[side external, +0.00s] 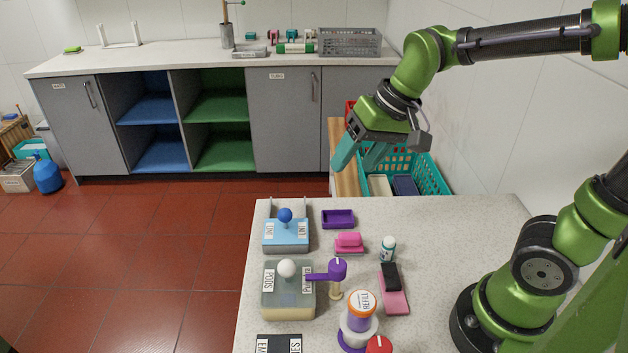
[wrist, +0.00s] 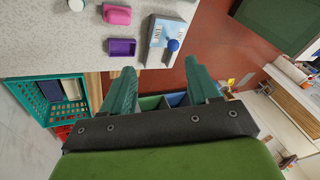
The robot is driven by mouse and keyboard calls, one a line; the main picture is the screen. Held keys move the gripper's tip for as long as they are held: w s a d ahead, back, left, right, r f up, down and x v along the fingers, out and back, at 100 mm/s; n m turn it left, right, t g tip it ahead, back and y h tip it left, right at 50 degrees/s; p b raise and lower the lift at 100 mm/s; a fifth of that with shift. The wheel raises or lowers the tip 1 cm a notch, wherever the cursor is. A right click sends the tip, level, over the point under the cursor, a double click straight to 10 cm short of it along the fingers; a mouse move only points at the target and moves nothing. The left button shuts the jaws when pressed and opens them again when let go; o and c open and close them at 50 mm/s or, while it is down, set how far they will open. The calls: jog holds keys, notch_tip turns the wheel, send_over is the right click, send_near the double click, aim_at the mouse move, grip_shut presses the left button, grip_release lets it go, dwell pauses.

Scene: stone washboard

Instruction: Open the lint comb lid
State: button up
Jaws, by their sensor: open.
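A light-blue box labelled LINT (side external: 286,237) stands at the far left of the speckled worktop (side external: 455,240). A round blue knob (side external: 285,215) stands on its top, and the lid looks closed. The box also shows in the wrist view (wrist: 158,32), with its knob (wrist: 173,44) beyond my fingertips. My gripper (side external: 359,160) is open and empty, with two teal fingers. It hangs above and to the right of the box, apart from it. In the wrist view my gripper (wrist: 160,74) has a wide gap between its fingers.
A purple tray (side external: 338,219) and a pink brush (side external: 349,242) lie right of the LINT box. A box labelled PODS (side external: 289,300) with a white knob stands in front. A purple-topped pump (side external: 337,270) stands near it. A teal basket (side external: 430,178) sits behind the worktop.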

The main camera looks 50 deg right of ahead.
aim_at(286, 209)
jog(key=shift+w+a+f+m+g, duration=0.9)
jog(key=shift+w+m+g, duration=0.55)
jog(key=shift+w, duration=4.75)
jog(key=x, duration=1.6)
jog(key=shift+s+d, duration=0.2)
grip_shut()
